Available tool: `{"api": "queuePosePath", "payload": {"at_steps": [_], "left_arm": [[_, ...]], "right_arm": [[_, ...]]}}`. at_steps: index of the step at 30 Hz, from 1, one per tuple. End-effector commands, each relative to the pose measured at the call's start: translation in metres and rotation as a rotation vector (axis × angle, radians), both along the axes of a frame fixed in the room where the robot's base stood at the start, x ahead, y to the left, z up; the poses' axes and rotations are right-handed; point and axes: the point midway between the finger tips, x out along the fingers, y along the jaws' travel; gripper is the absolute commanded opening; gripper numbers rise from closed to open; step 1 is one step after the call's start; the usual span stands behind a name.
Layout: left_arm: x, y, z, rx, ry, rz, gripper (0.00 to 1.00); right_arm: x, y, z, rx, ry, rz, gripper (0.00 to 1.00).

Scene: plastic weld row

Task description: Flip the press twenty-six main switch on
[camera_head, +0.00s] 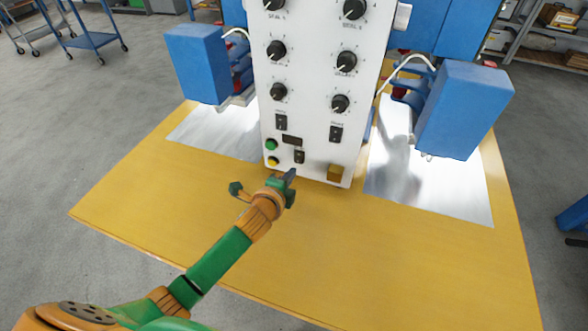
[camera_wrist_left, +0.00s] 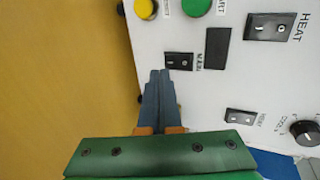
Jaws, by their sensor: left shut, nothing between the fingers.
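The main switch (camera_head: 299,157) is a small black rocker low on the white control panel (camera_head: 310,100). In the left wrist view the main switch (camera_wrist_left: 179,61) shows white marks and a small label that seems to read MAIN; I cannot tell which way it is set. My left gripper (camera_head: 291,174) is shut and empty, just below the switch in the head view. In the left wrist view its fingertips (camera_wrist_left: 160,74) lie together beside the switch's lower left edge. I cannot tell whether they touch it. My right gripper is not in view.
A dark display (camera_head: 292,139) sits just above the switch. A green button (camera_head: 271,144) and a yellow button (camera_head: 272,161) are left of it. Heater switches (camera_head: 281,122) and (camera_head: 336,133) and several knobs are higher. Blue units flank the panel; the yellow tabletop (camera_head: 370,260) in front is clear.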

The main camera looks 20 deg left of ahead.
Motion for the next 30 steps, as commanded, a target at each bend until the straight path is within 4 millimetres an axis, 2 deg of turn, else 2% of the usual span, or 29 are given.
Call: {"api": "queuePosePath", "payload": {"at_steps": [3,9,17,19,21,23,30], "left_arm": [[0.018,-0.001,-0.001,-0.002,-0.002,0.001,0.00],[0.030,-0.001,-0.003,0.000,-0.001,-0.001,0.00],[0.031,-0.001,-0.003,0.000,0.000,0.000,0.00],[0.031,-0.001,-0.007,0.000,-0.010,0.000,0.00],[0.035,-0.001,-0.014,-0.002,-0.045,0.001,0.00],[0.034,-0.001,-0.005,-0.001,-0.042,0.001,0.00],[0.034,-0.001,-0.002,-0.002,-0.041,0.001,0.00]], "right_arm": [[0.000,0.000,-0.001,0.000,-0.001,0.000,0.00],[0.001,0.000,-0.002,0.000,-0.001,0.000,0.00],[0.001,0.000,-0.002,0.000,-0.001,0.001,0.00],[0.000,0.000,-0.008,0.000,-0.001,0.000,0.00],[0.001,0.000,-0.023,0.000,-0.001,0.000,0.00],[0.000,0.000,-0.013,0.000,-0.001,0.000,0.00],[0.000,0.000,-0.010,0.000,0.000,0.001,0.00]]}}
